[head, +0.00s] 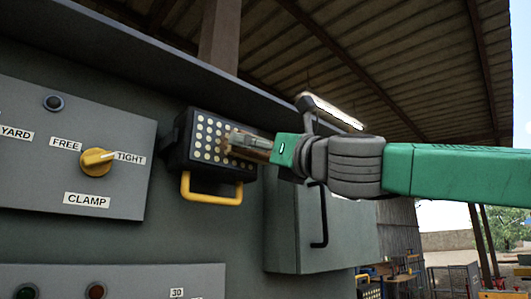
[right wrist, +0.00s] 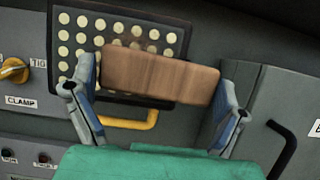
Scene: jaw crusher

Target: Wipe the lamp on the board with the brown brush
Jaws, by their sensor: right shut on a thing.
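The lamp (head: 209,141) is a dark box with rows of pale round lights and a yellow handle below, fixed on the grey board. It also shows in the right wrist view (right wrist: 75,50). My right gripper (head: 247,142) comes in from the right and is shut on the brown brush (right wrist: 160,76), a wooden block held between its two fingers. The brush is in front of the right part of the lamp and hides some lights. I cannot tell whether its bristles touch the lamp face. My left gripper is not in view.
A clamp panel (head: 125,195) with a yellow knob (head: 97,161) is left of the lamp. A grey cabinet (head: 345,235) with a black handle (head: 319,215) juts out below my right arm. Another panel with buttons is at bottom left.

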